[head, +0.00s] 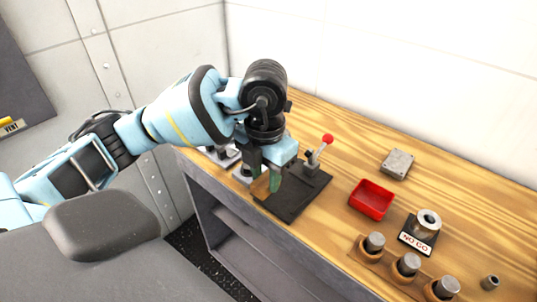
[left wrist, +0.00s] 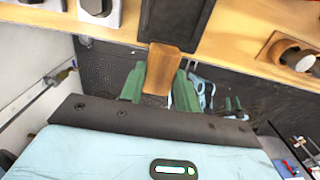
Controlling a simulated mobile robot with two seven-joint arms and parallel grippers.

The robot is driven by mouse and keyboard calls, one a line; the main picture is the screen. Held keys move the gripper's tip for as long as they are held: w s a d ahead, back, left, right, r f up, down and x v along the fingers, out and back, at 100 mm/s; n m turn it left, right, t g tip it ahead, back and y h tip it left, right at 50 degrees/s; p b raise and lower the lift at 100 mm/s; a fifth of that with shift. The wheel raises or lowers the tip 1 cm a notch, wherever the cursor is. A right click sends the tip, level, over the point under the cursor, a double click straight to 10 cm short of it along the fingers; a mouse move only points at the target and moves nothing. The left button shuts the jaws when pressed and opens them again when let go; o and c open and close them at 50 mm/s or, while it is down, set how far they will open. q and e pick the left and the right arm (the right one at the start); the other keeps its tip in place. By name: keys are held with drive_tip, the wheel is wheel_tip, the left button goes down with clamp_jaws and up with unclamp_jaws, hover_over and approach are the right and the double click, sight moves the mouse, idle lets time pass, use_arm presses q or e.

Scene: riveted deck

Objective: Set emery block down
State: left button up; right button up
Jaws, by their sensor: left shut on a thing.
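My left gripper (head: 265,174) has green fingers and is shut on the emery block (head: 260,188), a brown-orange block. In the head view they overlap the left part of a dark plate (head: 296,202) near the bench's front edge. The left wrist view shows the block (left wrist: 162,66) upright between the green fingers (left wrist: 158,88), with its far end overlapping the bench edge and the lower end of the dark plate (left wrist: 175,22). I cannot tell how high the block is above the bench. My right gripper is not in view.
On the wooden bench (head: 336,234), a red-knobbed lever clamp (head: 326,140) stands by the plate. To the right are a red tray (head: 371,199), a grey metal block (head: 397,163), a "NO GO" ring gauge (head: 428,219) and a wooden rack with grey plugs (head: 409,264). A wall closes the back.

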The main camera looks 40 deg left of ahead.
use_arm(q)
drive_tip(key=w+a, duration=0.3)
drive_tip(key=w, duration=0.1)
drive_tip(key=w+a+f, duration=0.1)
drive_tip(key=w+a, duration=0.2)
drive_tip(key=w, duration=0.1)
drive_tip(key=w+a, duration=0.3)
drive_tip(key=w, duration=0.1)
drive_tip(key=shift+w+a+f, duration=0.1)
drive_tip(key=shift+w+f, duration=0.1)
drive_tip(key=shift+w+a+f, duration=0.1)
drive_tip(key=shift+f, duration=1.7)
drive_tip(key=shift+f, duration=0.1)
drive_tip(key=o, duration=0.6)
drive_tip(key=shift+f, duration=0.1)
drive_tip(key=shift+c, duration=0.2)
drive_tip(key=o, duration=0.4)
wheel_tip(320, 180, up, 12)
drive_tip(key=shift+r+p, duration=0.2)
drive_tip(key=shift+p, duration=0.1)
